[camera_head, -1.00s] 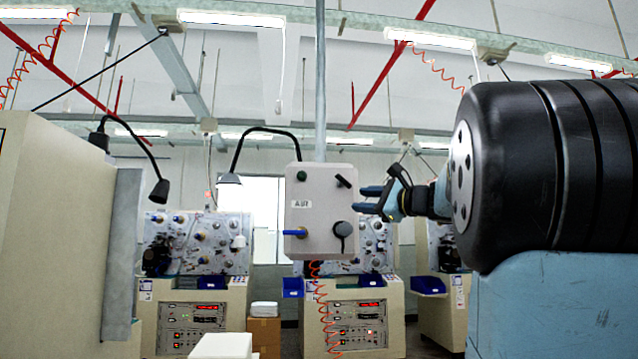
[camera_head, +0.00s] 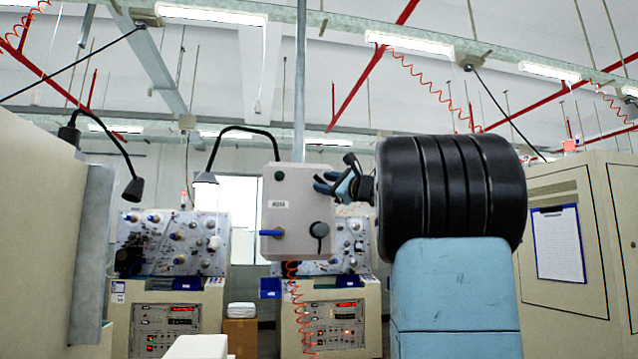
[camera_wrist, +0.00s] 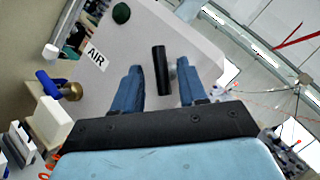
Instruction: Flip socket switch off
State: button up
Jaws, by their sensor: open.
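A grey box (camera_head: 290,235) hangs on a vertical pole in the head view, with a green button, a label, a blue valve and a round black socket (camera_head: 319,231). In the wrist view the same box (camera_wrist: 205,57) fills the upper middle and its label reads AIR. A black switch lever (camera_wrist: 160,70) on its face lies between my fingers; in the head view my gripper hides this lever. My gripper (camera_head: 322,184) is at the upper right of the box front. In the wrist view my gripper (camera_wrist: 160,85) is open, one blue finger on each side of the lever, with gaps showing.
Two machines with control panels (camera_head: 178,245) stand behind the box. A blue valve handle (camera_wrist: 48,82) juts from the box in the wrist view. A tall cabinet with a clipboard (camera_head: 558,243) stands at right. A beige cabinet (camera_head: 40,230) is close at left.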

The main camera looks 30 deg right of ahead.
aim_at(323, 182)
jog(key=shift+x, duration=1.5)
jog(key=shift+c, duration=0.3)
grip_shut()
